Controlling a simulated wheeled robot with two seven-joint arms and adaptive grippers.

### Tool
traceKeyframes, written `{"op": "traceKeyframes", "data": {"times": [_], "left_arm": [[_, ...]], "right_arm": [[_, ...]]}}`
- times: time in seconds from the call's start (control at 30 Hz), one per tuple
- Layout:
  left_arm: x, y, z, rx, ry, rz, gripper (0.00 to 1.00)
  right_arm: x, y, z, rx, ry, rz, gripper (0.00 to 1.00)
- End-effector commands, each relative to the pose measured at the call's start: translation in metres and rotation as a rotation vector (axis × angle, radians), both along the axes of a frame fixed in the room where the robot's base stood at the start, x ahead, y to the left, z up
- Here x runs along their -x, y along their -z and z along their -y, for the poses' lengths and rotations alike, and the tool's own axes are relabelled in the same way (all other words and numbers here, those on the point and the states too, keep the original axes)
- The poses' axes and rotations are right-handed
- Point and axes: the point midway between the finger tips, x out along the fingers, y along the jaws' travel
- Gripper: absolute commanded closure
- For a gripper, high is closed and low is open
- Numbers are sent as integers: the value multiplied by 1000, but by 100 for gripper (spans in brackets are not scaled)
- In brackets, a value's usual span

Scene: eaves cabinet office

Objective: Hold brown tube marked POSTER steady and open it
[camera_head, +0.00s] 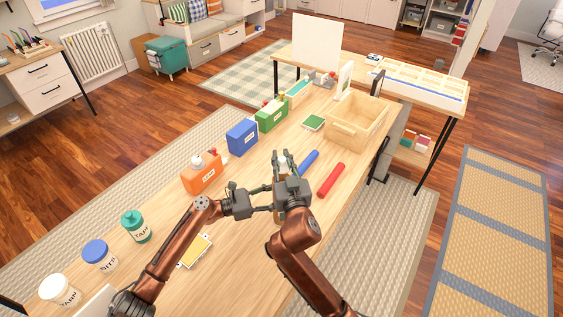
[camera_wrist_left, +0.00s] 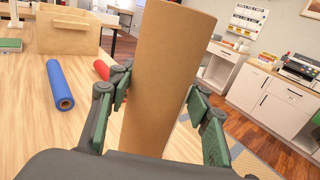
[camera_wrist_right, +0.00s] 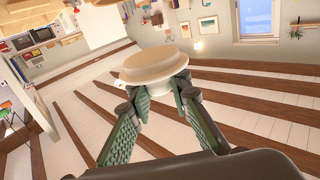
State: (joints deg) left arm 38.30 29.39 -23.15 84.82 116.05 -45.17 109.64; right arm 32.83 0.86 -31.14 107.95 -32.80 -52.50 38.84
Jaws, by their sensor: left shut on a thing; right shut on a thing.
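A plain brown cardboard tube (camera_wrist_left: 165,75) stands between the fingers of my left gripper (camera_wrist_left: 158,95), which is shut on its body. The tube's upper right edge shows bare in the left wrist view; no POSTER marking is visible. In the right wrist view no tube shows against the cap. In the head view my right gripper (camera_head: 285,163) is above the left one.
A blue roll (camera_head: 308,162) and a red roll (camera_head: 331,180) lie just right of the grippers. A wooden bin (camera_head: 345,133) stands farther back. Orange (camera_head: 203,178), blue (camera_head: 241,139) and green (camera_head: 271,117) boxes line the table's left side. Lidded jars (camera_head: 99,256) stand at front left.

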Motion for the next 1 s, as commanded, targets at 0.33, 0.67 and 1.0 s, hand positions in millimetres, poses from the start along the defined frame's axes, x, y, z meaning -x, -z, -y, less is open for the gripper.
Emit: {"op": "traceKeyframes", "data": {"times": [0.33, 0.67, 1.0], "left_arm": [[0, 0, 0, 1, 0, 0, 40], [0, 0, 0, 0, 0, 0, 34], [12, 1, -42, -1, -3, -1, 34]], "right_arm": [[0, 0, 0, 0, 0, 0, 100], [0, 0, 0, 0, 0, 0, 100], [0, 0, 0, 0, 0, 0, 100]]}}
